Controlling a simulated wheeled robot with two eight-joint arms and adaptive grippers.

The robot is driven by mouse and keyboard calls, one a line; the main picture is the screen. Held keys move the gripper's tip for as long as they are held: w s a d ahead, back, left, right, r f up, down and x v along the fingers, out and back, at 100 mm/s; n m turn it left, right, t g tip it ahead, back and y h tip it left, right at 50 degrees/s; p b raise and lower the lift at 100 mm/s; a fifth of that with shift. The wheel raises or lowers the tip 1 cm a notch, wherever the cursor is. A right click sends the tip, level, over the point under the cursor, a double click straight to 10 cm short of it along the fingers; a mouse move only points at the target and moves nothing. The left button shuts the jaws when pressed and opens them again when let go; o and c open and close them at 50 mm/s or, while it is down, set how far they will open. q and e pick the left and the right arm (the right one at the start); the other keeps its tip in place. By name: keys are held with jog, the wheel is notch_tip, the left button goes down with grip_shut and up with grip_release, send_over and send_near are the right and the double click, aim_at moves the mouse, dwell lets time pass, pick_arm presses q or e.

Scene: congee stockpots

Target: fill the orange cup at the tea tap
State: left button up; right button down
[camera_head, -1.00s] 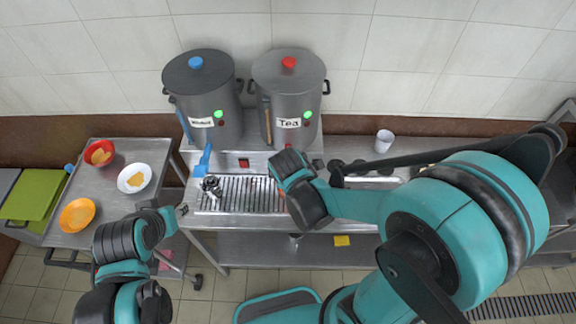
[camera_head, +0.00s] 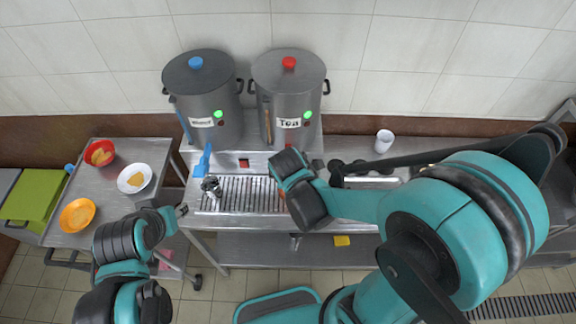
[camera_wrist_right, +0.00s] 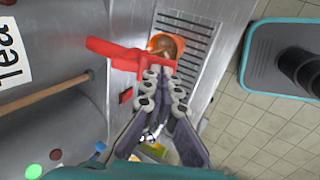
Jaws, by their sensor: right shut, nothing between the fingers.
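The tea pot (camera_head: 270,95), with a red lid knob and a "Tea" label, stands at the back of the counter. Its red tap (camera_wrist_right: 115,55) shows in the right wrist view. The orange cup (camera_wrist_right: 153,42) is beside and below the tap, over the slotted drip grate (camera_wrist_right: 190,50); brown shows inside it. My right gripper (camera_wrist_right: 162,82) is shut and empty, its tips close to the tap and cup; contact is unclear. In the head view my right arm hides most of the cup and tap. My left gripper (camera_head: 181,210) is near the side table, its jaws too small to read.
A second pot (camera_head: 203,85) with a blue knob and blue tap (camera_head: 202,165) stands left of the tea pot. A white cup (camera_head: 383,141) is on the counter at right. Red (camera_head: 88,160), white (camera_head: 147,183) and orange (camera_head: 66,222) bowls sit on the left table.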

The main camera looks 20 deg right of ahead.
pick_arm(q)
jog(key=shift+r, duration=0.1)
pick_arm(e)
jog(key=shift+r, duration=0.15)
dwell(0.6)
pick_arm(q)
jog(key=shift+r+p, duration=0.55)
jog(key=shift+p, duration=0.1)
pick_arm(e)
jog(key=shift+r, duration=0.7)
